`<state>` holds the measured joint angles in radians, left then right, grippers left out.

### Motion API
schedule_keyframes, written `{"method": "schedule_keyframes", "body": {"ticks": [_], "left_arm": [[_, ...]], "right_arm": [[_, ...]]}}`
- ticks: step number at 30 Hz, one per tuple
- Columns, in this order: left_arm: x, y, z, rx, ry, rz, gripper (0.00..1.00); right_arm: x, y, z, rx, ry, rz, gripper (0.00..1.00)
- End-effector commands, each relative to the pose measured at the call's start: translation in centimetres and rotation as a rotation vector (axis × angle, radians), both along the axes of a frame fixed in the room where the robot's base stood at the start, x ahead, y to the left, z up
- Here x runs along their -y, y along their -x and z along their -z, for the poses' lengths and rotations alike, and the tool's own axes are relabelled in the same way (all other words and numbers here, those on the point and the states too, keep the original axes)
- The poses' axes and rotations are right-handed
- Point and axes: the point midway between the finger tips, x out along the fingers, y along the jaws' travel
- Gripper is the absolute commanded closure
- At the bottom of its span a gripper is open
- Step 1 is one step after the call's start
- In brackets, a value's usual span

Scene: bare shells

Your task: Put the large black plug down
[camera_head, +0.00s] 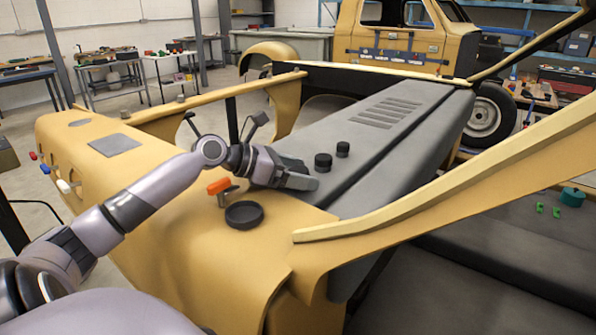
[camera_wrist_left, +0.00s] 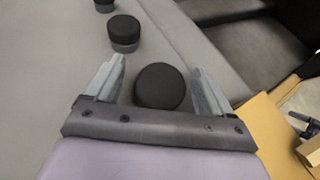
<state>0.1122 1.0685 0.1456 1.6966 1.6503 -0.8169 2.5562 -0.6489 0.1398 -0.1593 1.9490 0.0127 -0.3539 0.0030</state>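In the left wrist view the large black plug (camera_wrist_left: 160,87) is a round black cylinder between the two fingers of my left gripper (camera_wrist_left: 162,72). Gaps show on both sides of it, so the fingers are open and not pressed on it. It appears to be on the grey hood panel (camera_wrist_left: 50,70). In the head view my left gripper (camera_head: 308,176) is low over the near end of the hood and hides this plug. Two smaller black plugs stand beyond it: a middle one (camera_head: 323,162) and a smaller one (camera_head: 343,149). My right gripper is in neither view.
A shallow black round dish (camera_head: 244,214) and an orange-handled piece (camera_head: 219,186) are on the yellow body panel (camera_head: 190,240) close to my left forearm. A yellow rail (camera_head: 440,195) runs along the right. The hood beyond the plugs is clear.

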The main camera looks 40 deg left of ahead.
Motion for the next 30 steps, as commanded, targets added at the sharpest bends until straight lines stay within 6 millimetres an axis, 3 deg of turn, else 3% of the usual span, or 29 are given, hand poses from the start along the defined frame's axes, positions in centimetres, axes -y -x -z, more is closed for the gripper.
{"method": "schedule_keyframes", "body": {"ticks": [11,30], "left_arm": [[-0.5,0.7,-0.4,0.003,0.001,-0.002,0.17],[-3.4,6.6,-3.2,0.005,0.002,-0.001,0.17]], "right_arm": [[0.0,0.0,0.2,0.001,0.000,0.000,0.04],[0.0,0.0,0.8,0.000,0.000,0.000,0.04]]}}
